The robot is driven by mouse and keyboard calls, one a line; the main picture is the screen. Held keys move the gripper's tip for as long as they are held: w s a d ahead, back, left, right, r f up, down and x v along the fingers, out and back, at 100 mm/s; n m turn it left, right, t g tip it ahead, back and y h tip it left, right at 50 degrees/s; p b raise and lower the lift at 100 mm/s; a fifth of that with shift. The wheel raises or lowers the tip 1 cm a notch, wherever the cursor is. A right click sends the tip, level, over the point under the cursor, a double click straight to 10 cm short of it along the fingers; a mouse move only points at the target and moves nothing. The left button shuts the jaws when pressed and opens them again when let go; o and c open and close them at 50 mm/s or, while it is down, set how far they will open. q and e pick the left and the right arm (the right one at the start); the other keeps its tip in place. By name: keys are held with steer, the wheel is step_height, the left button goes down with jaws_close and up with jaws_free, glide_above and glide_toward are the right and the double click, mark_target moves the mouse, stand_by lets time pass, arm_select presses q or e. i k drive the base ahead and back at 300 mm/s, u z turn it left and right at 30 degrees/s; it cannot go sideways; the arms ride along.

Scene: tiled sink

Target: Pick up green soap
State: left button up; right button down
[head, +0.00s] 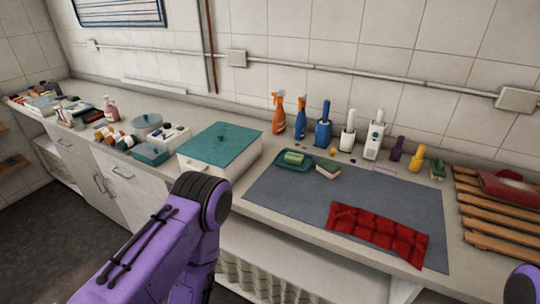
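The green soap (293,158) is a small light-green block. It lies in a dark teal dish (281,166) at the back left of a grey mat on the counter. A sponge (328,169) lies just to the right of the dish. My purple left arm reaches in from the bottom left, below the counter front and apart from the soap, and its gripper is not visible. Only a small purple and black piece of my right arm shows at the bottom right corner, and its gripper is not in view.
A red cloth (378,233) lies on the front of the grey mat (285,198). Spray bottles (278,113) and brushes in holders stand behind it. A white box with a teal lid (220,145) is left of the mat. A wooden rack (490,205) is at the right.

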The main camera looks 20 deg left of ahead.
mark_target(291, 158)
steer(key=u, duration=2.2)
steer(key=i, duration=1.45)
steer(key=z, duration=3.35)
